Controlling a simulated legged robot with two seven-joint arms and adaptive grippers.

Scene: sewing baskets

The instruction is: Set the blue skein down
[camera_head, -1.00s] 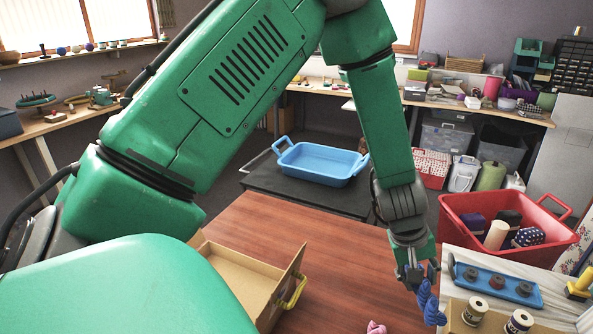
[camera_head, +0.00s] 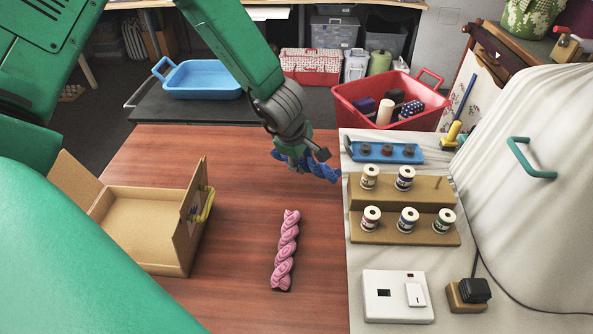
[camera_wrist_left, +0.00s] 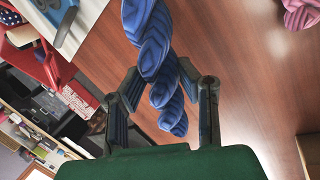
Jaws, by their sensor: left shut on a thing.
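The blue skein (camera_head: 323,170) is a twisted hank held above the brown wooden table, near the table's right side. My left gripper (camera_head: 296,158) is shut on it, and the skein sticks out to the right of the fingers. In the left wrist view the blue skein (camera_wrist_left: 152,45) runs between the two fingers of the left gripper (camera_wrist_left: 165,95), with its lower end past them. The wooden tabletop shows behind it. My right gripper is not in view.
A pink skein (camera_head: 286,250) lies on the table. An open cardboard box (camera_head: 140,190) is at left. At right, a pale surface holds thread spools on a stepped wooden stand (camera_head: 400,235) and a blue tray (camera_head: 385,152). A red crate (camera_head: 350,95) stands behind. Bare wood surrounds the pink skein.

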